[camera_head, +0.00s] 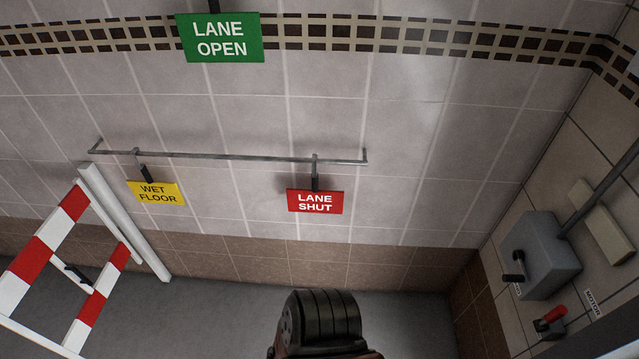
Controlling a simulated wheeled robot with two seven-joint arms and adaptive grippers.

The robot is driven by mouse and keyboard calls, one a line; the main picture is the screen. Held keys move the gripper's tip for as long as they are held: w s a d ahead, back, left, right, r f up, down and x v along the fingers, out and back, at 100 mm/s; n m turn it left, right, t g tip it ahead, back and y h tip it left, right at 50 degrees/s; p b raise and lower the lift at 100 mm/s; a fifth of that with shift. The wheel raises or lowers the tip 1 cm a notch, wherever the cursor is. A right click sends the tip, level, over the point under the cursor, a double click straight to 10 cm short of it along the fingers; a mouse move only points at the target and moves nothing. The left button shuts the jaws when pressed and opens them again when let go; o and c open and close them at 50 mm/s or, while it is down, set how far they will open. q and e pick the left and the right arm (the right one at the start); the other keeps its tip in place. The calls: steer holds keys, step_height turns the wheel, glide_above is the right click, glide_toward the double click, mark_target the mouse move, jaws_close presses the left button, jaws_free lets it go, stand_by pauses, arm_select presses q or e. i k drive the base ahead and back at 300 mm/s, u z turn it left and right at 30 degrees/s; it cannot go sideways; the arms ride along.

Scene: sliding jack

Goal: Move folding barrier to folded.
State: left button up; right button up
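The folding barrier (34,250) stands at the left edge, with red and white striped bars in a white frame. Its striped part is spread out toward the lower left, and its near end is cut off by the picture edge. A white upright post (128,225) stands against the wall at its far end. A small dark handle or latch (72,272) sits between the two striped bars. Neither of my grippers can be made out in this view.
A wall rail (230,157) carries a yellow WET FLOOR sign (156,193) and a red LANE SHUT sign (315,202). A green LANE OPEN sign (220,38) hangs above. A grey box (541,255) and red-handled switch (551,318) are on the right wall. Grey floor (200,315) is clear beside the barrier.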

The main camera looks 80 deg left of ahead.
mark_target(20, 276)
steer(key=u, duration=4)
steer(key=i, duration=1.3)
steer(key=u, duration=0.55)
